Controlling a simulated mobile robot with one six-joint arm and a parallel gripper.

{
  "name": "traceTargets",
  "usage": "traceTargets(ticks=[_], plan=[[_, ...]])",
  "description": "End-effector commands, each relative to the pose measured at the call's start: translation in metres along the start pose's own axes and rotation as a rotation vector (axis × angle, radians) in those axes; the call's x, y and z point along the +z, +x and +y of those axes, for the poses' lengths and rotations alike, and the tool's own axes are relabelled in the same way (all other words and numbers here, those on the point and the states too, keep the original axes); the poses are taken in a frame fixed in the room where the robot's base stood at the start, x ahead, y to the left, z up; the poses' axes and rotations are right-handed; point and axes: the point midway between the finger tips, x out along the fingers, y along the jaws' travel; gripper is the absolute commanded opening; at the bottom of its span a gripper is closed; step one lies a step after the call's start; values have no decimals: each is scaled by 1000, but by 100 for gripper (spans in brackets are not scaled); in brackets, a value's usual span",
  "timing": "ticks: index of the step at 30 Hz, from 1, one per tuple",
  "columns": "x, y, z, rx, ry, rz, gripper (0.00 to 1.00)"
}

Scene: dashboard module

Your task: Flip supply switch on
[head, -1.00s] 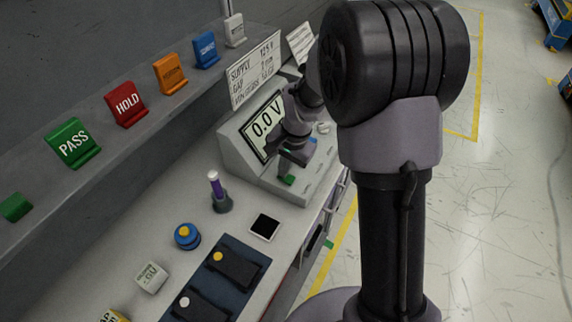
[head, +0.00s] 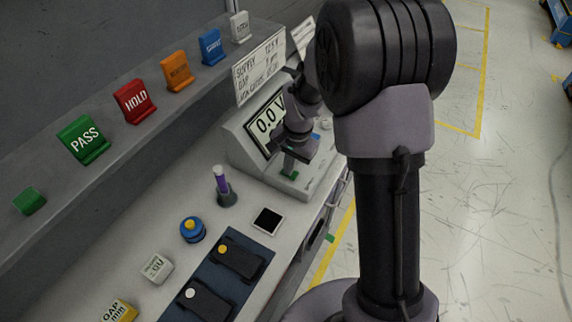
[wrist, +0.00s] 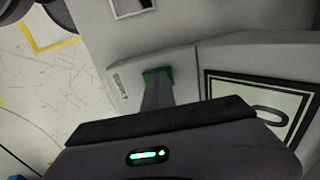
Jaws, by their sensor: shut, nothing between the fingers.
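The grey supply unit (head: 250,145) stands on the bench, its display (head: 268,120) reading 0.0 V, partly hidden by my arm. A green part (head: 290,175), probably the supply switch, sits on its lower front panel. My gripper (head: 288,168) is shut and empty, pointing down at this green part. In the wrist view the shut fingers (wrist: 157,92) end at the green part (wrist: 158,74) and cover its middle. Whether they touch it, and which way the switch is set, I cannot tell.
A card with supply text (head: 259,68) stands behind the unit. Coloured tags, including PASS (head: 84,140), line the shelf.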

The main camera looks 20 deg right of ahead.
Motion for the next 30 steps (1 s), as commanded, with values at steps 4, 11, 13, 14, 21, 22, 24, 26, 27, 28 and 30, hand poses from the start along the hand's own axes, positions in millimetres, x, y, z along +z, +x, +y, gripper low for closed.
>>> traceTargets(ticks=[4,11,13,14,21,22,24,26,27,28,30], plan=[[1,2,6,5,1,-4,0],[1,-1,5,3,0,-3,0],[0,-9,4,3,0,-2,0],[-1,-14,3,3,0,-2,0],[-5,-71,1,2,0,0,0],[-5,-78,1,2,-1,0,0],[-5,-94,1,2,0,0,0],[-5,-107,1,2,-1,0,0],[-5,-115,1,2,-1,0,0],[-5,-120,1,2,-1,0,0],[-5,-129,1,2,0,-1,0]])
